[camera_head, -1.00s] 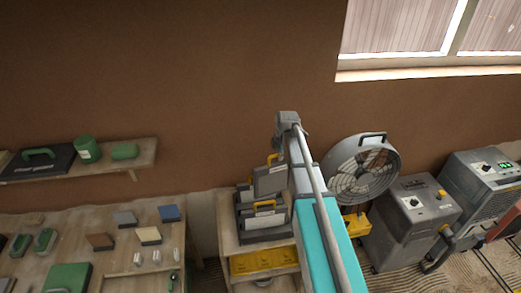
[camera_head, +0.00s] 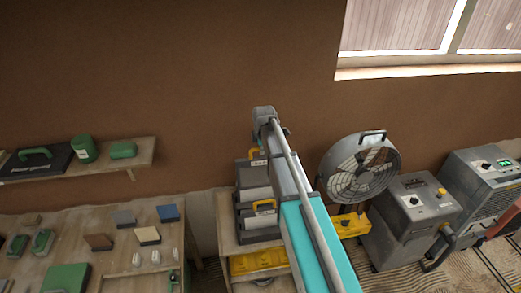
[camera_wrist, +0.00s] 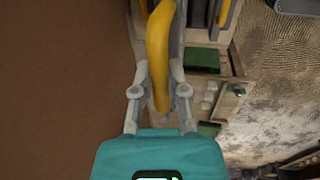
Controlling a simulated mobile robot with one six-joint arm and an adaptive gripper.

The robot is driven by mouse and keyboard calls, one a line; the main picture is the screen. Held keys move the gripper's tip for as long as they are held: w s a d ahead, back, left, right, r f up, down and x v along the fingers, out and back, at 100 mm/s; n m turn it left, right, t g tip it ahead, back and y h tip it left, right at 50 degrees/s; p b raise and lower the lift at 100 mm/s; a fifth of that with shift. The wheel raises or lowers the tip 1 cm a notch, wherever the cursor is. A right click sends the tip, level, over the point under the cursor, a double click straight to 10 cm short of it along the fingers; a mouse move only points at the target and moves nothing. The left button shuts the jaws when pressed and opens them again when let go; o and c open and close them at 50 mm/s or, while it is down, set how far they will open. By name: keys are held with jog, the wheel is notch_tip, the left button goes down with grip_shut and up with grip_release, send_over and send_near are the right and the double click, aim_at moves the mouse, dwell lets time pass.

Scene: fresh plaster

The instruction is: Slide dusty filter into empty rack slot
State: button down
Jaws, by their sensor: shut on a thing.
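A grey filter with a yellow handle (camera_wrist: 159,50) is held in my gripper (camera_wrist: 159,92), whose fingers are shut on the handle in the wrist view. In the head view the filter's pale face (camera_head: 255,174) stands roughly upright at the dark grey rack (camera_head: 239,196) on the wooden shelf unit. Another yellow-handled filter (camera_head: 263,222) sits lower and in front in the rack. My arm covers the right side of the rack and hides the gripper's fingers in the head view. I cannot tell how far the held filter is inside a slot.
A round fan (camera_head: 362,172) and grey machines (camera_head: 412,220) stand to the right. A yellow case (camera_head: 350,225) lies by the fan. Yellow bins (camera_head: 256,262) fill the shelf below. A wooden table (camera_head: 120,255) with sanding blocks is at left. The brown wall (camera_head: 180,90) is close behind.

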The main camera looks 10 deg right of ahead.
aim_at(262, 186)
jog(key=shift+f, duration=0.2)
jog(key=shift+f+b, duration=10.75)
jog(key=shift+b, duration=0.15)
jog(key=shift+f+b, duration=0.75)
jog(key=c, duration=0.6)
grip_release()
jog(key=shift+r, duration=0.15)
